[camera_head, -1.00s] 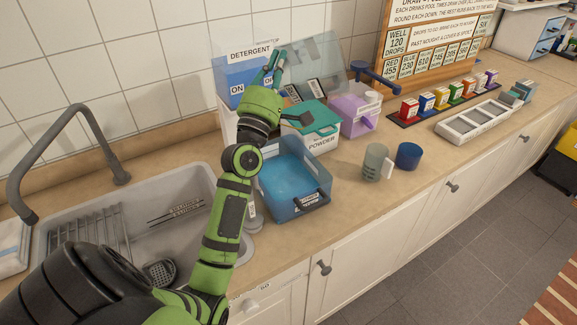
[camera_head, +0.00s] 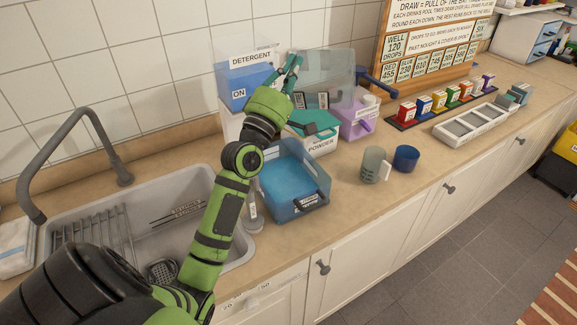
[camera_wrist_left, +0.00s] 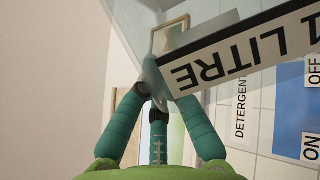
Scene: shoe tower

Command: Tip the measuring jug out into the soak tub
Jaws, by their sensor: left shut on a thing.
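My left gripper (camera_head: 292,68) is shut on the clear measuring jug (camera_head: 328,68), holding it up above the back of the counter. The jug also shows in the left wrist view, where its dark-edged "1 LITRE" label (camera_wrist_left: 245,52) appears upside down above the fingers (camera_wrist_left: 158,95). I cannot make out what is inside the jug. The blue soak tub (camera_head: 317,168) stands on the counter below and in front of the jug, right of the sink. My forearm covers part of the tub's left side. My right gripper is not in view.
A detergent dispenser (camera_head: 250,58) stands behind my gripper. A teal-lidded powder box (camera_head: 322,147) and a purple container (camera_head: 356,127) stand beyond the tub. A grey-green mug (camera_head: 374,165) and a blue cup (camera_head: 406,157) sit to its right. The sink (camera_head: 215,262) is left.

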